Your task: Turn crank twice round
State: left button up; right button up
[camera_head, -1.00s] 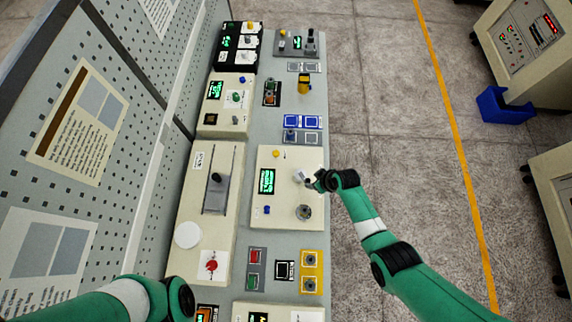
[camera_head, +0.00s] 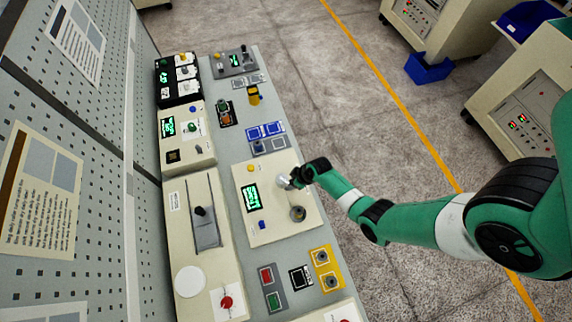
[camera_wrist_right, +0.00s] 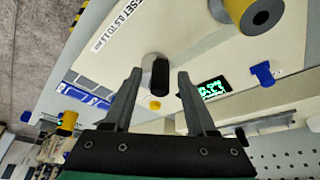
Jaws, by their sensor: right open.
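The cream panel (camera_head: 265,229) with a lit green display (camera_head: 251,198) carries a round grey knob-like hub (camera_head: 297,213). My right gripper (camera_head: 288,183) is at the panel's right side, beyond the hub. In the right wrist view my right gripper (camera_wrist_right: 160,76) is open, and a grey upright grip with a dark end (camera_wrist_right: 155,75) shows between its fingertips. I cannot tell whether the fingers touch it, or whether it joins the hub. My left gripper is out of view.
A slider panel (camera_head: 205,225) lies left of the crank panel. Blue switches (camera_head: 266,131) are behind it, and red, green and yellow button blocks (camera_head: 325,269) in front. A blue bin (camera_head: 428,69) stands on the floor at right. Floor right of the bench is open.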

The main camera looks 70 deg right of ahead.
grip_shut()
jog(key=shift+a+m, duration=0.15)
jog(key=shift+m, duration=0.15)
